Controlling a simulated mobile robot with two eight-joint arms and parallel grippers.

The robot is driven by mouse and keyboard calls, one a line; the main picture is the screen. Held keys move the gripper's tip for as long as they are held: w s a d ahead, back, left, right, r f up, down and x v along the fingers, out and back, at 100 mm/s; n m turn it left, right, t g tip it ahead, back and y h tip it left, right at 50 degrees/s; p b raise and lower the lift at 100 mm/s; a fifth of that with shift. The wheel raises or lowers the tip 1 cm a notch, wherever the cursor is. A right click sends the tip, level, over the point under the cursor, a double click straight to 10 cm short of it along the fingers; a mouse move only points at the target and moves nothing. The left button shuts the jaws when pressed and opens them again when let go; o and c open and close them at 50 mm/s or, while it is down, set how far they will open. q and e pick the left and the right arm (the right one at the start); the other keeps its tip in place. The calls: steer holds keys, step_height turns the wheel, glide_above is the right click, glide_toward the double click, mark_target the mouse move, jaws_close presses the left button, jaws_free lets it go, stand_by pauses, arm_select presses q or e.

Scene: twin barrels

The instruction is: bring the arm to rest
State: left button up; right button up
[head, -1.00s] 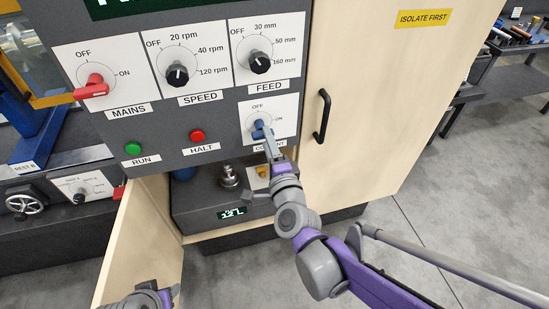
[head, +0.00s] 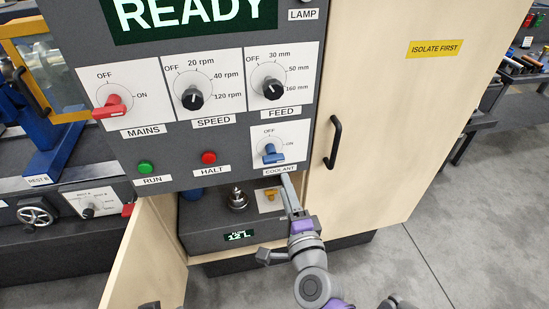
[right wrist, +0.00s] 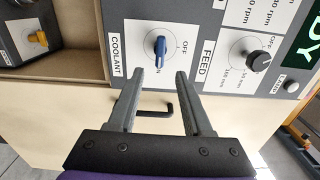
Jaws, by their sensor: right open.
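My right gripper (head: 287,180) is open and empty just below the coolant switch, apart from it. In the right wrist view its two fingers (right wrist: 160,77) stand spread, with the blue coolant knob (right wrist: 160,46) beyond their tips. In the head view the coolant knob (head: 272,155) is free, its handle lying roughly level towards the ON side. My right arm (head: 310,270) comes up from the bottom edge. A small dark sliver at the lower left edge may be my left gripper (head: 151,305); its jaws are hidden.
The grey control panel (head: 225,128) has a red mains switch (head: 112,106), speed and feed knobs, and a READY display. Below is an open compartment with a grey unit (head: 205,232). A cabinet door (head: 150,255) stands open at left. A black handle (head: 334,143) sticks out right of the panel.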

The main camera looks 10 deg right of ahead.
steer(key=shift+a, duration=0.1)
steer(key=s+d+f+n+g+p, duration=0.1)
steer(key=s+d+f+n+g, duration=0.1)
steer(key=s+f+n+g, duration=0.6)
steer(key=s+d+f+n+g, duration=0.35)
steer(key=s+f+n, duration=0.3)
steer(key=n, duration=0.35)
arm_select(q)
step_height(320, 180, down, 28)
steer(key=b, duration=2.7)
steer(key=shift+w+g, duration=0.35)
steer(key=shift+g, duration=0.05)
arm_select(e)
step_height(320, 180, down, 30)
steer(key=g, duration=0.2)
steer(key=shift+a+r, duration=0.15)
steer(key=shift+a, duration=0.3)
arm_select(q)
steer(key=shift+r, duration=0.1)
arm_select(e)
steer(key=shift+s, duration=0.15)
arm_select(q)
steer(key=shift+s, duration=0.1)
